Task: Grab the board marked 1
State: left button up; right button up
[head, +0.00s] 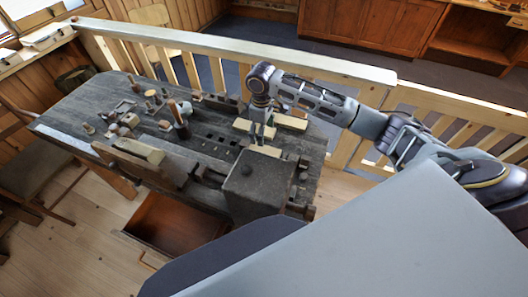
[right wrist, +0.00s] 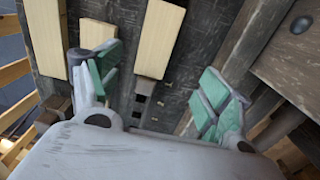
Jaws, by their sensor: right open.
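Several pale wooden boards lie on the dark workbench (head: 215,150). In the head view one board (head: 290,122) is right of my right gripper (head: 262,132), another (head: 241,125) is left of it, and a third (head: 265,150) is just in front. In the right wrist view there is a long board (right wrist: 45,38) at the left, a short one (right wrist: 96,33) beside it and another (right wrist: 160,38) at the upper middle. I cannot read a number on any board. My right gripper (right wrist: 162,88) is open above the bench, with nothing visible between its green-padded fingers. My left gripper is out of view.
A dark square block (head: 262,183) stands at the bench's front right. Small turned pieces and tools (head: 178,115) cover the left and middle. A wooden railing (head: 230,52) runs close behind the bench, and an open drawer (head: 175,222) juts out in front.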

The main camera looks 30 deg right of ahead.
send_over(262, 150)
jog(key=shift+s+a+f, duration=0.1)
jog(key=shift+s+f, duration=0.05)
jog(key=shift+f, duration=1.45)
jog(key=shift+s+f, duration=0.15)
jog(key=shift+f, duration=1.45)
jog(key=shift+f, duration=0.1)
jog(key=shift+w+f+p, duration=0.15)
jog(key=shift+f+p, duration=0.15)
jog(key=shift+f, duration=0.95)
jog(key=shift+w+f+p, duration=0.15)
jog(key=shift+f+p, duration=0.1)
jog(key=shift+f, duration=1)
jog(key=shift+d, duration=0.2)
jog(key=c, duration=1.1)
jog(key=shift+r, duration=0.15)
jog(key=shift+r+b, duration=0.45)
jog(key=shift+r, duration=4.45)
